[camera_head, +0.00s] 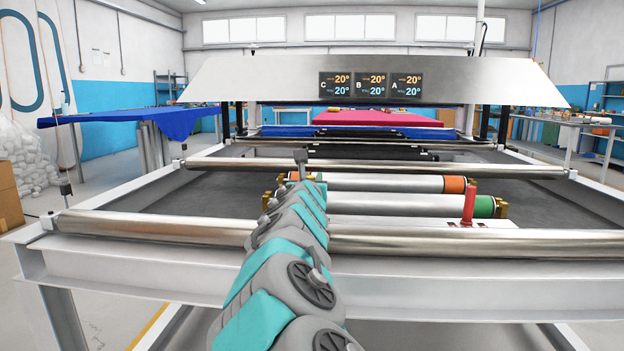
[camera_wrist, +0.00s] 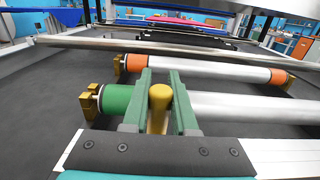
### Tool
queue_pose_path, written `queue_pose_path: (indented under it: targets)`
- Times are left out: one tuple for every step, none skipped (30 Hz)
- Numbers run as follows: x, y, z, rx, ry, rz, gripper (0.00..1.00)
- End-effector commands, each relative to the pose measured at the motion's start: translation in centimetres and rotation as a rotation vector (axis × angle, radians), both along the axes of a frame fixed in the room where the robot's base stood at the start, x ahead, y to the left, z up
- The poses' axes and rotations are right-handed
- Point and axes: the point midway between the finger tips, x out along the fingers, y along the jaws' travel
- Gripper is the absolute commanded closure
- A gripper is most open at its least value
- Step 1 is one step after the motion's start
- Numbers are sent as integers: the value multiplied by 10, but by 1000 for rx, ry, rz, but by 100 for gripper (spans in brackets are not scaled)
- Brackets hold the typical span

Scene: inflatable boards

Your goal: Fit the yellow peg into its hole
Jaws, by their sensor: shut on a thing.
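My gripper (camera_wrist: 160,92) has two green fingers. They are shut on the yellow peg (camera_wrist: 159,96), which shows its rounded end between them in the wrist view. The peg's lower part is partly hidden by the fingers. In the head view my arm reaches forward over the front bar, and it hides the fingers and the yellow peg. A red peg (camera_head: 469,200) stands upright on a low white board (camera_head: 400,222) to the right of my arm. I cannot make out the yellow peg's hole in either view.
Two silver rollers lie beyond the board, one with orange ends (camera_head: 385,184) and one with green ends (camera_head: 410,205). A metal bar (camera_head: 450,243) crosses in front and another bar (camera_head: 430,168) crosses behind. The dark bed (camera_head: 150,205) to the left is clear.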

Motion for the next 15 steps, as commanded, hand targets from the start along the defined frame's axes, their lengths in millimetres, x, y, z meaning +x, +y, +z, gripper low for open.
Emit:
queue_pose_path:
  targets:
    - [0, 0, -2, 0, 0, 0, 100]
    - [0, 0, -3, 0, 0, 0, 100]
    - [0, 0, -4, 0, 0, 0, 100]
    - [0, 0, -4, 0, -1, 0, 100]
    - [0, 0, -5, -1, 0, 0, 100]
    - [0, 0, -6, -1, 0, 0, 100]
    - [0, 0, -7, -1, 0, 0, 100]
    - [0, 0, -7, -1, 0, 0, 100]
    - [0, 0, -8, -1, 0, 0, 100]
    - [0, 0, -9, -1, 0, 0, 100]
    - [0, 0, -9, -1, 0, 0, 100]
    - [0, 0, -10, -1, 0, 0, 100]
    - [0, 0, -11, -1, 0, 0, 100]
    - [0, 0, -12, -1, 0, 0, 100]
    - [0, 0, -13, -1, 0, 0, 100]
